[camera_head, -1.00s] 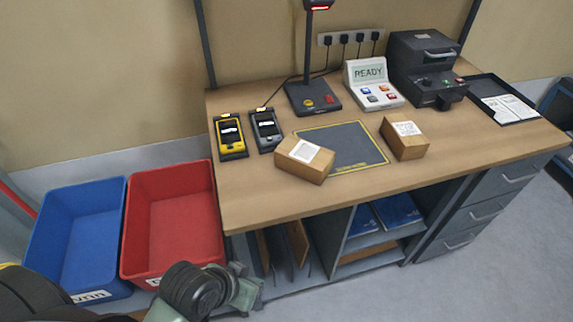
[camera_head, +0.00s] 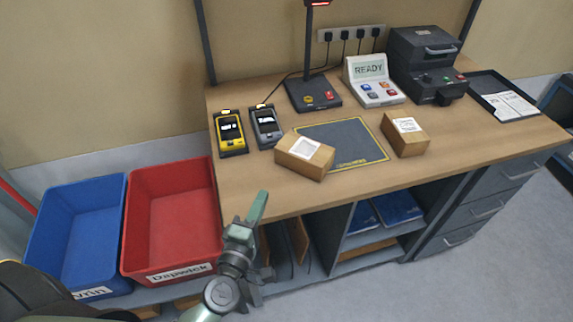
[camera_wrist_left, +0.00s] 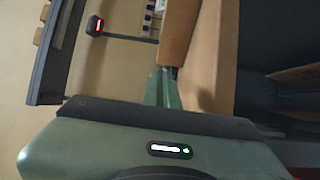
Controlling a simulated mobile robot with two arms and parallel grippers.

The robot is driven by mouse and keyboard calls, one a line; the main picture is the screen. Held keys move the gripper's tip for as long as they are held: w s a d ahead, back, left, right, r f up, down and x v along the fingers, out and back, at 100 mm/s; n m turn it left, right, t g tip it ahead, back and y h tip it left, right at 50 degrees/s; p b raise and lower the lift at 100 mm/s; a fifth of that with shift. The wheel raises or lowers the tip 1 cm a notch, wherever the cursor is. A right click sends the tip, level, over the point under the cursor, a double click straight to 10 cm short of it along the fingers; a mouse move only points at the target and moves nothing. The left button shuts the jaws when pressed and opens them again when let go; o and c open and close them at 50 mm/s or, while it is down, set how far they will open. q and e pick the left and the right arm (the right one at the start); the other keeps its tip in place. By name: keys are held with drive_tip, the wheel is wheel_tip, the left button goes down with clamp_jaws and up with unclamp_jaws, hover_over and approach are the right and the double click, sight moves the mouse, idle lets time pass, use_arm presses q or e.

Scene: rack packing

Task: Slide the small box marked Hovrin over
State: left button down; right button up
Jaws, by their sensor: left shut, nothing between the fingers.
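Two small brown cardboard boxes with white labels lie on the packing table. One box (camera_head: 303,157) is at the mat's left edge, and the other box (camera_head: 407,134) is at its right edge. The print on both labels is too small to read, so I cannot tell which is Hovrin. My left gripper (camera_head: 261,197) is shut and empty at the table's front edge, below and left of the left box. In the left wrist view its fingers (camera_wrist_left: 165,75) point toward a brown box (camera_wrist_left: 180,30); I cannot tell whether they touch it. My right gripper is out of view.
A dark mat (camera_head: 352,138) with a yellow border lies between the boxes. Yellow (camera_head: 230,133) and grey (camera_head: 266,126) handhelds are behind the left box. A scanner stand (camera_head: 312,94) stands at the back. Blue (camera_head: 77,235) and red (camera_head: 172,215) bins stand left of the table (camera_head: 300,202).

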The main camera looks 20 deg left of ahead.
use_arm(q)
drive_tip(key=shift+w+a, duration=0.15)
drive_tip(key=shift+w, duration=0.15)
drive_tip(key=p, duration=0.2)
approach(291, 156)
drive_tip(key=w+a, duration=0.1)
drive_tip(key=w, duration=0.1)
drive_tip(key=w+a, duration=0.2)
drive_tip(key=shift+r, duration=0.1)
drive_tip(key=shift+w+d+p, duration=0.3)
drive_tip(key=shift+w+d, duration=0.55)
drive_tip(key=shift+d, duration=0.05)
drive_tip(key=shift+w+d, duration=0.4)
drive_tip(key=shift+d, duration=0.05)
